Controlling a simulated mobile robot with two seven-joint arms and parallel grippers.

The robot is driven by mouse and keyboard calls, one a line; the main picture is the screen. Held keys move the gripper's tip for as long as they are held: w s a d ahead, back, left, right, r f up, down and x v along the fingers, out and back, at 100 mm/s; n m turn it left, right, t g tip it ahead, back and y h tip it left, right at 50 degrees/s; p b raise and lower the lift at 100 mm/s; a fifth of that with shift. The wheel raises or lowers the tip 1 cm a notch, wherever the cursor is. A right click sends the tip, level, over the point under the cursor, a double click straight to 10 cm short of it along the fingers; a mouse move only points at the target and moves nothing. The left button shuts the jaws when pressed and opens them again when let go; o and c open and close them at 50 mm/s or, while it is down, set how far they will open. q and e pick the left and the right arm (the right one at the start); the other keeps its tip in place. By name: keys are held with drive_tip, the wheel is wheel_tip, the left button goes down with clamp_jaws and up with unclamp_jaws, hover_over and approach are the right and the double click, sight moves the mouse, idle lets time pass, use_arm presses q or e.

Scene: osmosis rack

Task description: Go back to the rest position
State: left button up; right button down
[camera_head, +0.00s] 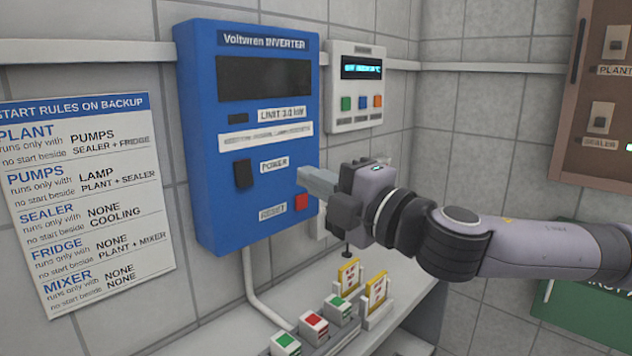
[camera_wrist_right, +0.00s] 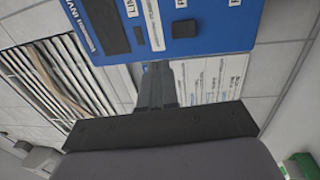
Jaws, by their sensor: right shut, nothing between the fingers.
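My right gripper (camera_head: 312,182) comes in from the right in the head view, with its fingertips in front of the blue inverter (camera_head: 213,195), near the red reset button (camera_head: 301,202). Its fingers are shut with nothing between them. I cannot tell whether they touch the panel. In the right wrist view the shut fingers (camera_wrist_right: 158,85) point toward the inverter (camera_wrist_right: 230,25). The black power switch (camera_head: 243,173) is left of the fingertips in the head view. The inverter's display is dark. My left gripper is not in view.
A small white controller (camera_head: 355,112) with a lit display hangs right of the inverter. A rules sheet (camera_head: 85,200) is on the left wall. Below, a shelf (camera_head: 262,325) carries button boxes (camera_head: 313,327) and yellow-framed cards (camera_head: 348,278). A brown panel (camera_head: 590,110) is at the right.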

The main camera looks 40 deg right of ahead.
idle(0.3)
drive_tip(key=s+a+f+m+g+h, duration=0.1)
drive_tip(key=a+f+m+g, duration=0.15)
drive_tip(key=f, duration=0.55)
drive_tip(key=a+f+m+g, duration=0.1)
drive_tip(key=f+m+g, duration=0.1)
drive_tip(key=f+m, duration=0.35)
drive_tip(key=s+a+f+m+g+h, duration=0.1)
drive_tip(key=f+m+g, duration=0.1)
drive_tip(key=f, duration=0.8)
drive_tip(key=s+a+f+m+g, duration=0.3)
drive_tip(key=s+f+m+g, duration=0.55)
drive_tip(key=s+f, duration=1.1)
drive_tip(key=w+a+f+n+t+y+p, duration=0.1)
drive_tip(key=w+a+f+t, duration=0.1)
drive_tip(key=w+f+t, duration=0.4)
drive_tip(key=shift+w+a+f+y, duration=0.3)
drive_tip(key=shift+w+f, duration=0.1)
drive_tip(key=shift+f, duration=0.3)
